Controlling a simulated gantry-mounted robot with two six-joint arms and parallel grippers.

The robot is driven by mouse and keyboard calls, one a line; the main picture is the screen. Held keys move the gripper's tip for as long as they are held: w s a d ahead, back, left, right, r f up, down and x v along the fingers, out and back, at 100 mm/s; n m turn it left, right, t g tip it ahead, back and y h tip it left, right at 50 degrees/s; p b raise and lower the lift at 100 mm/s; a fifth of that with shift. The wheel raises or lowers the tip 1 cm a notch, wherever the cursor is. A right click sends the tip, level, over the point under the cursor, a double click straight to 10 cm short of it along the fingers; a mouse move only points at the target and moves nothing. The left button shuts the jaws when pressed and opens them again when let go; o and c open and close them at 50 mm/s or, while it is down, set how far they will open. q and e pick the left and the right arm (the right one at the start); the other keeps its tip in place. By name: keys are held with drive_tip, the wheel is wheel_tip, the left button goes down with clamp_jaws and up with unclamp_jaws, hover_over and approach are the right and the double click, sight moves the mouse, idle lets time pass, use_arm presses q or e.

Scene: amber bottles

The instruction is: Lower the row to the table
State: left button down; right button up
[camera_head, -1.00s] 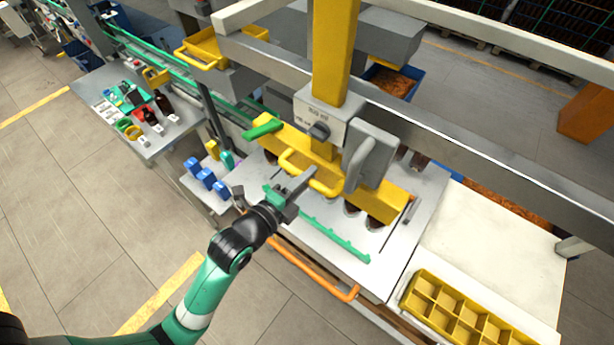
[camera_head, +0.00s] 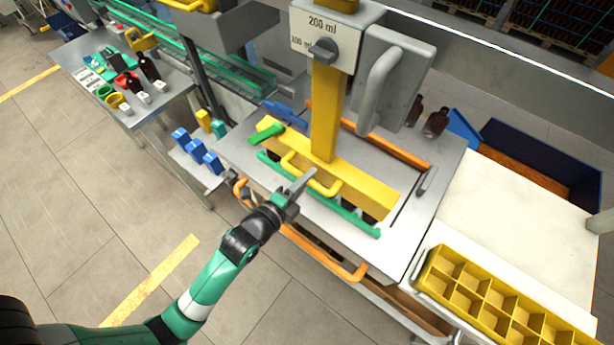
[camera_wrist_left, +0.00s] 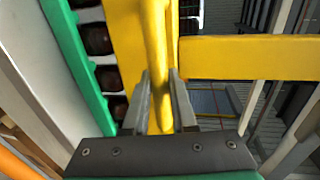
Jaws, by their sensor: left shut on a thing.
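The row is a long yellow bar (camera_head: 358,182) with a yellow loop handle (camera_head: 298,165) on its front side. It hangs on a yellow post (camera_head: 325,115) and sits low, close over the grey table (camera_head: 235,150); I cannot tell whether it touches. My left gripper (camera_head: 310,178) is shut on the handle. In the left wrist view, both jaws (camera_wrist_left: 160,100) close around the handle's yellow bar (camera_wrist_left: 157,60). Several dark round tops (camera_wrist_left: 96,40) show there between the green rail and the yellow bar. Most of what is under the bar is hidden. My right gripper is out of view.
A green toothed rail (camera_head: 320,197) runs along the bar's near side, and an orange handle (camera_head: 325,257) fronts the table. Brown bottles (camera_head: 436,122) stand at the back right. A yellow divided crate (camera_head: 480,290) sits at the right.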

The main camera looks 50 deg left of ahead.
use_arm(q)
drive_tip(key=shift+s+f, duration=0.1)
drive_tip(key=shift+f, duration=0.45)
drive_tip(key=c, duration=0.7)
unclamp_jaws()
drive_tip(key=shift+r, duration=0.1)
drive_tip(key=shift+c, duration=0.2)
drive_tip(key=shift+r, duration=0.1)
drive_tip(key=shift+s, duration=0.1)
drive_tip(key=v, duration=1.1)
drive_tip(key=shift+s+r, duration=0.1)
